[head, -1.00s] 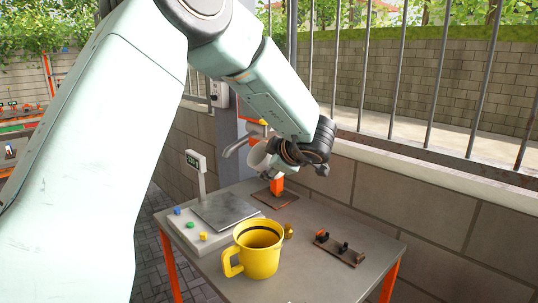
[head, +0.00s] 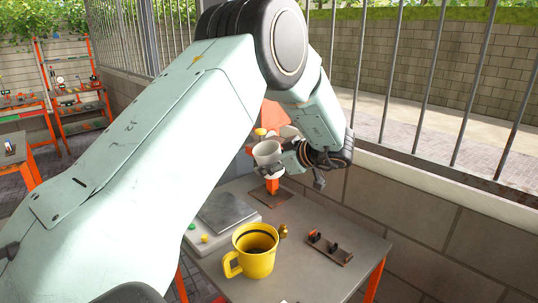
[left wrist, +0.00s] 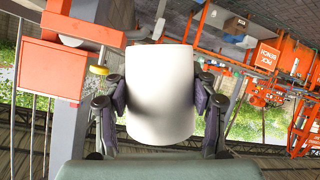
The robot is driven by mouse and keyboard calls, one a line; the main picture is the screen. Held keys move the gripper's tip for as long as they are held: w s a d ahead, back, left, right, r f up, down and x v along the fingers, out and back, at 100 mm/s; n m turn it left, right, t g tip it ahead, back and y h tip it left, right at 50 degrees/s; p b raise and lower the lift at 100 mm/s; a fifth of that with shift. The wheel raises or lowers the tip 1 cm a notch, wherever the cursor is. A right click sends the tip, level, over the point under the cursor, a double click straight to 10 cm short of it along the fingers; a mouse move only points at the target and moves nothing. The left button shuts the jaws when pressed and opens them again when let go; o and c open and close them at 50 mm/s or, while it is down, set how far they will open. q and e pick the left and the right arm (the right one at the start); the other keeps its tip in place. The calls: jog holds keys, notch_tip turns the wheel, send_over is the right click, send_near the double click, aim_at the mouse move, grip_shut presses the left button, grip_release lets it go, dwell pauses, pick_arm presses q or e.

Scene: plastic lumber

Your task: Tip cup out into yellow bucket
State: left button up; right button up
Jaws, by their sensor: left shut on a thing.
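A white cup (head: 267,153) is held in my left gripper (head: 285,162), above the back of the table and roughly upright in the head view. In the left wrist view the cup (left wrist: 160,95) fills the space between the two fingers (left wrist: 160,105). What is inside the cup does not show. The yellow bucket (head: 256,263), with a handle on its left, stands upright on the table, in front of and below the cup. Its inside looks dark. My right gripper is not in view.
A scale with a metal plate (head: 226,211) stands left of the bucket. A small brass weight (head: 283,231) is beside the bucket. A dark rack (head: 329,247) lies at the right. An orange post stands under the cup. A block wall with railings bounds the right side.

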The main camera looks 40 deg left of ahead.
pick_arm(q)
jog(key=shift+w+r+m+g+y+p, duration=0.35)
jog(key=shift+r+m+g+p, duration=0.25)
jog(key=shift+p, duration=1.15)
jog(key=shift+r+p, duration=0.15)
jog(key=shift+p, duration=0.15)
jog(key=shift+w+d+r+m+g, duration=0.2)
jog(key=shift+m+g, duration=0.1)
jog(key=shift+m, duration=0.1)
jog(key=shift+a+f, duration=0.15)
jog(key=shift+a, duration=0.05)
